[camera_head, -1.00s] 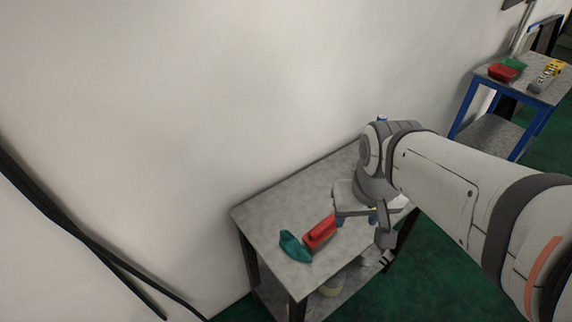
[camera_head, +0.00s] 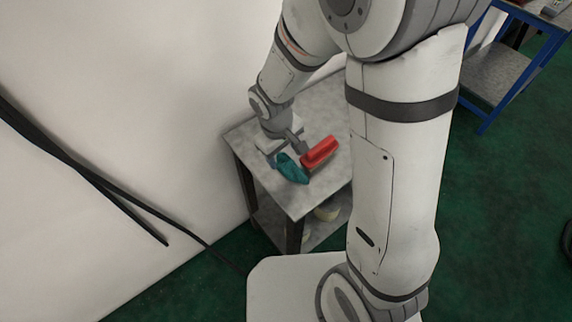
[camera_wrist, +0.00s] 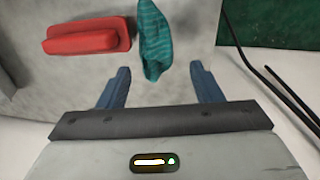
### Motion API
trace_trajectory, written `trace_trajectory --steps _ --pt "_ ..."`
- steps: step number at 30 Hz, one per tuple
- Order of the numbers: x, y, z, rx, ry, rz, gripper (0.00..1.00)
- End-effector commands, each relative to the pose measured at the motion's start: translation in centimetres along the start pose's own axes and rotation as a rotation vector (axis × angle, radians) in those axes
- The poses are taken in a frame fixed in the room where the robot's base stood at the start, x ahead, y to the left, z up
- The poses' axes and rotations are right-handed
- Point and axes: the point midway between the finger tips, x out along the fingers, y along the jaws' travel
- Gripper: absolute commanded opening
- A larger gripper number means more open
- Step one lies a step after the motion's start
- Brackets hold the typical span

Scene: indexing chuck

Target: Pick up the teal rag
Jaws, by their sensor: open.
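The teal rag (camera_head: 290,169) lies crumpled on the grey table (camera_head: 322,193), beside a red block-like object. In the wrist view the rag (camera_wrist: 154,40) lies ahead of the fingertips, with its near end close to the space between them. My gripper (camera_wrist: 158,72) is open and empty, with its two blue fingers apart. In the head view my gripper is low over the table at the rag's left, and its fingertips are mostly hidden.
The red object (camera_head: 320,152) lies close to the rag; in the wrist view it is at the left (camera_wrist: 88,37). Dark cables (camera_head: 90,180) run along the white wall at the left. A blue-framed table (camera_head: 510,60) stands at the upper right.

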Motion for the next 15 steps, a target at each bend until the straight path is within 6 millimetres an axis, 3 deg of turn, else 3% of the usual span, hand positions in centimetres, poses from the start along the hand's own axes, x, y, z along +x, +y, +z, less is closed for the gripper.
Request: trace_trajectory --steps 10,15 --pt "4.7 0.0 -0.4 0.002 -0.003 -0.001 0.59" --pt "5.9 0.0 -0.4 0.002 -0.001 -0.001 0.59"
